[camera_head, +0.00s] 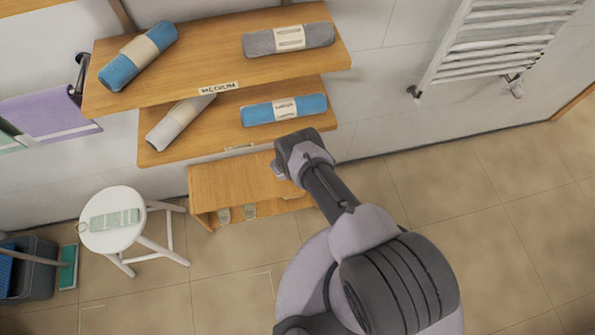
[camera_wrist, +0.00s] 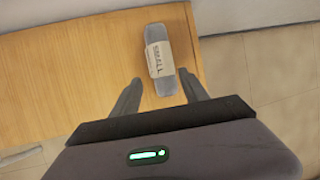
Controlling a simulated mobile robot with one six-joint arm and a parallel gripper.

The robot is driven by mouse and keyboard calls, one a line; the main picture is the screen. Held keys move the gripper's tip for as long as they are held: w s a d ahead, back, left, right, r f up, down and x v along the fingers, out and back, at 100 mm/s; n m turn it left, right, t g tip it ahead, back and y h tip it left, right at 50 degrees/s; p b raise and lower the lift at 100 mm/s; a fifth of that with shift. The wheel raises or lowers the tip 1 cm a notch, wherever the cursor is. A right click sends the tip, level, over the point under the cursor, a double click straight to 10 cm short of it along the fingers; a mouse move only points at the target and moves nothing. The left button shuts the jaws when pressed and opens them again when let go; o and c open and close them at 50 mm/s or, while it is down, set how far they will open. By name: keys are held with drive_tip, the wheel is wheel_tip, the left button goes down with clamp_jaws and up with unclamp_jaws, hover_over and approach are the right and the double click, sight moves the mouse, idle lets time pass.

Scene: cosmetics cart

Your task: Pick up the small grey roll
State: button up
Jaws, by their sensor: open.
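The small grey roll (camera_wrist: 166,68) lies on a wooden shelf (camera_wrist: 70,80) in the wrist view. It has a pale paper band with dark lettering and lies close to the shelf's right edge. My gripper (camera_wrist: 160,80) is open, with one finger on each side of the roll's near end. I cannot tell whether the fingers are at the roll's height or above it. In the head view my arm reaches over the right part of the lowest wooden shelf (camera_head: 222,183) and hides the roll there.
Above, the top shelf (camera_head: 205,75) holds a blue roll (camera_head: 120,70) and a larger grey roll (camera_head: 262,43). The middle shelf (camera_head: 222,125) holds a light grey roll (camera_head: 165,131) and another blue roll (camera_head: 258,113). A white stool (camera_head: 125,238) stands left. Floor at right is clear.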

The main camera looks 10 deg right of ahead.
drive_tip(key=b+x, duration=0.8)
drive_tip(key=shift+w+d+r, duration=0.1)
drive_tip(key=shift+w+d, duration=0.05)
drive_tip(key=shift+w, duration=0.05)
drive_tip(key=shift+r, duration=0.2)
drive_tip(key=shift+c, duration=0.4)
clamp_jaws()
